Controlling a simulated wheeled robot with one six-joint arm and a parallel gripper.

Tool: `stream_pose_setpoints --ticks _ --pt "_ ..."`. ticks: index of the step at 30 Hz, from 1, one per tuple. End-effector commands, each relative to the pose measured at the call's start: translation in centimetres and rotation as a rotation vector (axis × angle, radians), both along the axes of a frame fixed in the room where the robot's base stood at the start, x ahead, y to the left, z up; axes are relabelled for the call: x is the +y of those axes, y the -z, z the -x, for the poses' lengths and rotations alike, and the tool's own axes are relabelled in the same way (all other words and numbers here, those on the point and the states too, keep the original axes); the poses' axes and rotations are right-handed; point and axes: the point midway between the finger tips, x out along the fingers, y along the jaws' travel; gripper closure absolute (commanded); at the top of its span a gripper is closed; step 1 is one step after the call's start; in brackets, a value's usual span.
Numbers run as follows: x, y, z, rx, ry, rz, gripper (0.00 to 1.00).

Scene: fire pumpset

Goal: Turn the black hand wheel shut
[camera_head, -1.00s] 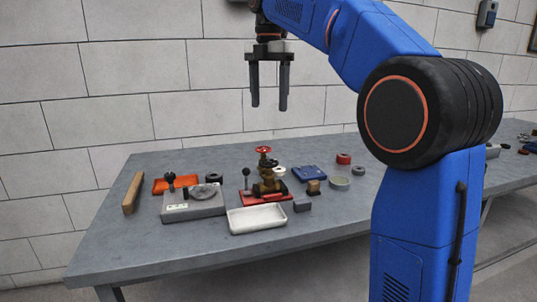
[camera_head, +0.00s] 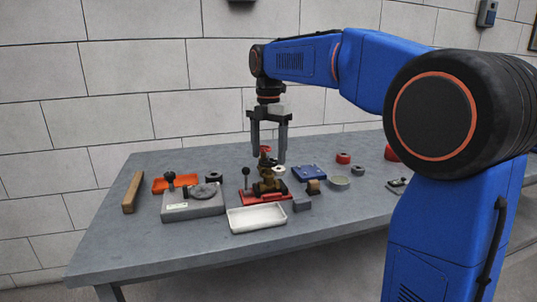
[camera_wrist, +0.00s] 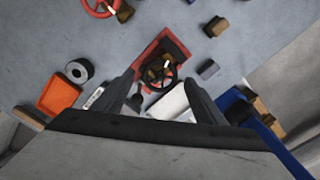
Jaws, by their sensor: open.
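The black hand wheel (camera_wrist: 161,74) shows in the wrist view, on a brass body over a red base plate (camera_wrist: 174,44). My gripper (camera_head: 269,159) points down, open and empty, right at the valve's upper part. In the wrist view my gripper (camera_wrist: 161,80) has one finger to each side of the black wheel, with gaps showing. Whether the fingertips are level with the wheel is not clear.
A white tray (camera_head: 257,219) lies in front of the valve. A grey box (camera_head: 193,203) and an orange tray (camera_head: 175,182) are to the left. A blue pad (camera_head: 309,172) and a brown block (camera_head: 313,187) are to the right. A red wheel (camera_wrist: 101,7) shows in the wrist view.

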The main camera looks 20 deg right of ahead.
Motion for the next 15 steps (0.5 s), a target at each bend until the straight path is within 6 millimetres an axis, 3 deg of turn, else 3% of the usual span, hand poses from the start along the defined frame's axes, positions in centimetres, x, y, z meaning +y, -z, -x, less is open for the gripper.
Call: stream_pose_setpoints --ticks 13,15 --pt "-0.01 0.97 0.01 -0.001 0.000 -0.001 0.35" --pt "0.00 0.97 0.01 -0.001 0.000 -0.001 0.49"
